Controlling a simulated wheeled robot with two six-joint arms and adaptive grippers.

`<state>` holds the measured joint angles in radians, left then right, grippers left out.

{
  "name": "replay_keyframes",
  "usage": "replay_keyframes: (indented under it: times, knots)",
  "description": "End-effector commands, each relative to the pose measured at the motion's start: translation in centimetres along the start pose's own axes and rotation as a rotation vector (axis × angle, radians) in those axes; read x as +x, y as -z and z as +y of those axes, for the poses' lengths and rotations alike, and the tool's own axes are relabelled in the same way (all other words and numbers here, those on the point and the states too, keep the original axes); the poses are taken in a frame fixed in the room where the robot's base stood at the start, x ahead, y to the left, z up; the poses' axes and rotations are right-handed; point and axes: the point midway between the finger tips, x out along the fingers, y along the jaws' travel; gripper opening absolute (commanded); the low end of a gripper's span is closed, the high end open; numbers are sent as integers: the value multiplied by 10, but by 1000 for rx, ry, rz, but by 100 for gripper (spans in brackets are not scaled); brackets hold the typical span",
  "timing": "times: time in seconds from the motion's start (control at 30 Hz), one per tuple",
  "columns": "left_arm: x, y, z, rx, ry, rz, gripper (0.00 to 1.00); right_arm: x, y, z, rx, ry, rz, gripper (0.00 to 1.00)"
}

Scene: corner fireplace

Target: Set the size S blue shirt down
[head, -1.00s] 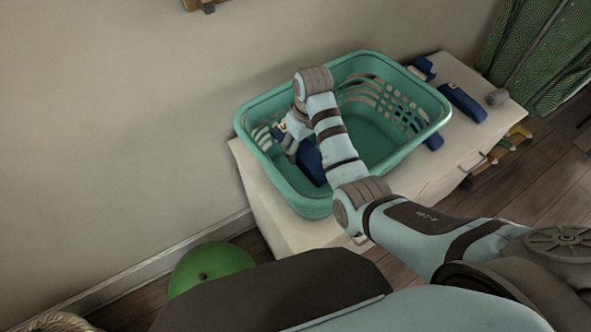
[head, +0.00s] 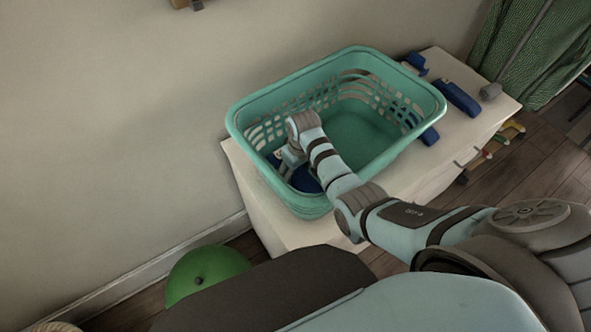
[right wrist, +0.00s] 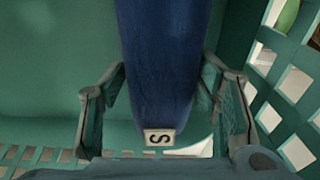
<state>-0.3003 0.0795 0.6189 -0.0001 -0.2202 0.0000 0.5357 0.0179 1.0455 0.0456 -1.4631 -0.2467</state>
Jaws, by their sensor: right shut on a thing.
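The size S blue shirt (head: 306,180) is a folded dark blue bundle inside the teal laundry basket (head: 237,128), at its near left end. In the right wrist view the shirt (right wrist: 165,60) lies between my fingers, with a white S tag (right wrist: 159,138) at its end. My right gripper (head: 284,161) is down inside the basket and shut on the shirt. My wrist partly hides the shirt in the head view. I cannot tell whether the shirt touches the basket floor. My left gripper is not in view.
The basket stands on a white cabinet (head: 480,125). More dark blue folded items (head: 459,99) lie on the cabinet to its right. The basket's middle and right floor is bare. A green ball-like object (head: 205,276) is on the floor at lower left.

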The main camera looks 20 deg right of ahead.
Motion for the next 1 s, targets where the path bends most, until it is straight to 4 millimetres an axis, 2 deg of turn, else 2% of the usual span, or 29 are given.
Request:
replay_keyframes:
  times: [0.3, 0.33, 0.43, 0.77, 0.87, 1.0]
  knots:
    - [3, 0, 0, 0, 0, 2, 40, 7, -1, 0, -1, 0, 0, 23]
    - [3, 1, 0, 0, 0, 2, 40, 7, -1, 0, 0, 0, 0, 61]
    - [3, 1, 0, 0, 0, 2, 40, 7, -1, 0, -1, 0, 0, 76]
    - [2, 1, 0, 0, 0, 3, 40, 5, -1, 0, 0, 0, 0, 76]
    - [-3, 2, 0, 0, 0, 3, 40, -5, 1, 0, -1, 0, 1, 76]
    - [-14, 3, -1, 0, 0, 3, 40, -37, 2, 0, -1, -1, 4, 76]
